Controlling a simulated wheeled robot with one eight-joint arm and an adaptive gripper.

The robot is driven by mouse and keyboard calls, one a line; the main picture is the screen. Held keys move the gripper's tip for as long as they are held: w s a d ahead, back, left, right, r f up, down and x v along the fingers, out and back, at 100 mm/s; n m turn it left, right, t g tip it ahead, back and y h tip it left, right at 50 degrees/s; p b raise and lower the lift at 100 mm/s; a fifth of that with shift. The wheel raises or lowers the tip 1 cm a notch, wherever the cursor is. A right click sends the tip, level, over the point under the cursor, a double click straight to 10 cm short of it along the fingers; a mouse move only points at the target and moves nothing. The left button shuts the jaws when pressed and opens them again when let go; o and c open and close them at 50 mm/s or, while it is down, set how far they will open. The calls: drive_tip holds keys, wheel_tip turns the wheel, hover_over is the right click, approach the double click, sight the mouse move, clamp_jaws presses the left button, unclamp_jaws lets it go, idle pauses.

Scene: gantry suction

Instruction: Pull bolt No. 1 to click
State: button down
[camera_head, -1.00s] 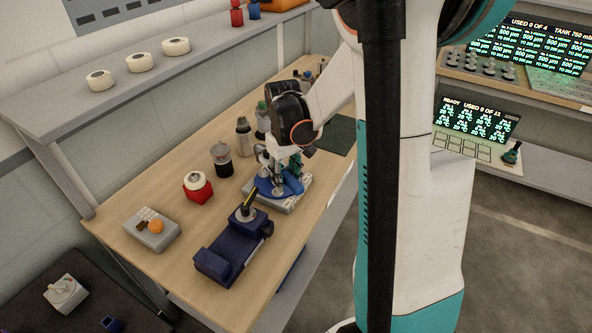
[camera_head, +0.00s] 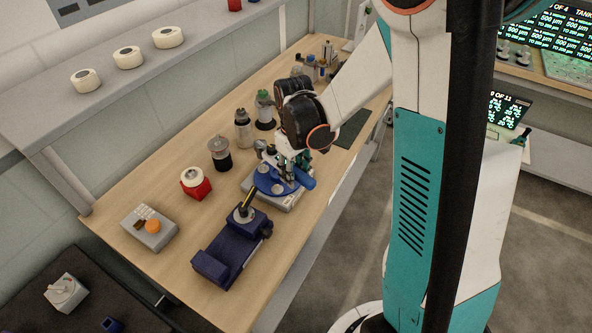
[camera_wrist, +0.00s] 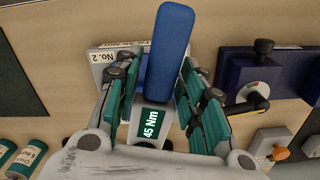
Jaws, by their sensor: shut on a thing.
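My gripper (camera_wrist: 158,88) is shut on a torque wrench whose blue handle (camera_wrist: 167,50) sticks up between the green fingers in the wrist view. The wrench's label (camera_wrist: 151,128) reads 45 Nm. In the head view the blue handle (camera_head: 304,178) points to the lower right, beside my gripper (camera_head: 290,164). Beneath them is a blue round part (camera_head: 270,184) on a pale grey base (camera_head: 288,205) on the bench. A label reading No. 2 (camera_wrist: 103,56) shows at the base in the wrist view. The bolts and the wrench's working end are hidden.
A dark blue fixture with a yellow-marked lever (camera_head: 225,253) stands close in front. A red box (camera_head: 196,183), a dark canister (camera_head: 219,155) and bottles (camera_head: 243,130) line the left. A grey box with an orange knob (camera_head: 150,231) is front left. Bare wood lies along the front edge.

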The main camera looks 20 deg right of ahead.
drive_tip(key=shift+f+b, duration=1.8)
drive_tip(key=shift+f, duration=0.2)
drive_tip(key=shift+f+b, duration=0.2)
drive_tip(key=shift+b, duration=0.1)
drive_tip(key=shift+f+b, duration=0.45)
drive_tip(key=shift+f, duration=0.25)
drive_tip(key=c, duration=1.8)
unclamp_jaws()
drive_tip(key=shift+c, duration=0.2)
clamp_jaws()
drive_tip(key=shift+s+a+m+b, duration=0.25)
drive_tip(key=shift+a+m, duration=0.25)
drive_tip(key=shift+a, duration=0.15)
drive_tip(key=shift+s+a+m+b, duration=0.1)
drive_tip(key=shift+a+m+b, duration=0.15)
drive_tip(key=shift+a+m, duration=0.3)
drive_tip(key=shift+s+a+m+b, duration=0.1)
drive_tip(key=shift+a+m+b, duration=0.3)
drive_tip(key=shift+a+m, duration=1.2)
